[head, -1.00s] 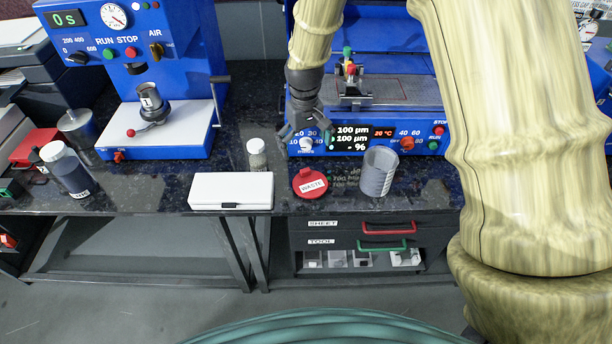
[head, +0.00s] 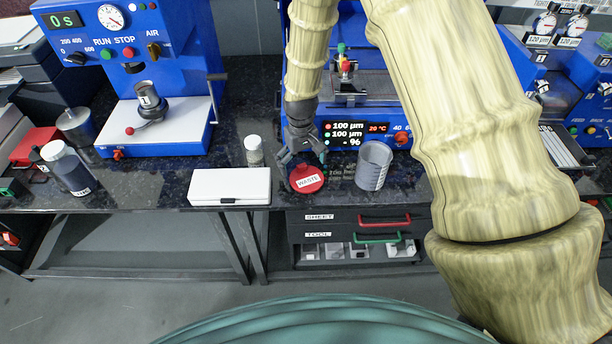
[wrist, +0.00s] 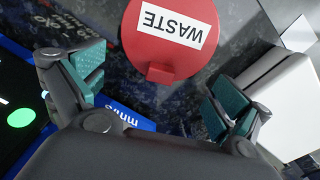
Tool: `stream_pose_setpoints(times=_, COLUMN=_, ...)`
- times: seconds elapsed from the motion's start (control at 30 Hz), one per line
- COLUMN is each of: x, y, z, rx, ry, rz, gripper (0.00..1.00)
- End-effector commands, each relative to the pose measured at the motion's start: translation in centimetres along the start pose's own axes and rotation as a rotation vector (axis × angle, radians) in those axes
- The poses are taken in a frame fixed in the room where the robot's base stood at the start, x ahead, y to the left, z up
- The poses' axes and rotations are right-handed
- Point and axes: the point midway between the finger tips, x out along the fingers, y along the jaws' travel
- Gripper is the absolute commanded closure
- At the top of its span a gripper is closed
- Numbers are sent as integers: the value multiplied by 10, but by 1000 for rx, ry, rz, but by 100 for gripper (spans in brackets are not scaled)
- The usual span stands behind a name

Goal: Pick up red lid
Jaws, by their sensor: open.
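The red lid (head: 307,180) is round, with a white WASTE label and a small tab, and lies on the dark counter. In the wrist view the red lid (wrist: 168,40) is at the top centre, ahead of and between the two fingers. My gripper (head: 302,160) is open and empty, just above and behind the lid in the head view, overlapping its back edge. In the wrist view my gripper (wrist: 158,92) shows teal finger pads spread wide, not touching the lid.
A grey cylindrical container (head: 373,166) stands just right of the lid. A white case (head: 229,187) lies to the left, with a small white-capped jar (head: 254,151) behind it. The blue machine with displays (head: 345,142) stands close behind. The counter's front edge is near.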

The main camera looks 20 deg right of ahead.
Motion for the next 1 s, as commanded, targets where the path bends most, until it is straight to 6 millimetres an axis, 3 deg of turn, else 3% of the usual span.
stream_pose_setpoints(times=0.2, x=12, y=0, z=0, rx=0, ry=1, rz=1, gripper=0)
stream_pose_setpoints(times=0.47, x=14, y=0, z=0, rx=-1, ry=1, rz=1, gripper=0)
stream_pose_setpoints(times=0.7, x=14, y=0, z=0, rx=-1, ry=0, rz=0, gripper=41)
stream_pose_setpoints(times=0.87, x=14, y=0, z=1, rx=-1, ry=-1, rz=0, gripper=51)
stream_pose_setpoints(times=1.0, x=16, y=0, z=2, rx=0, ry=-3, rz=0, gripper=54)
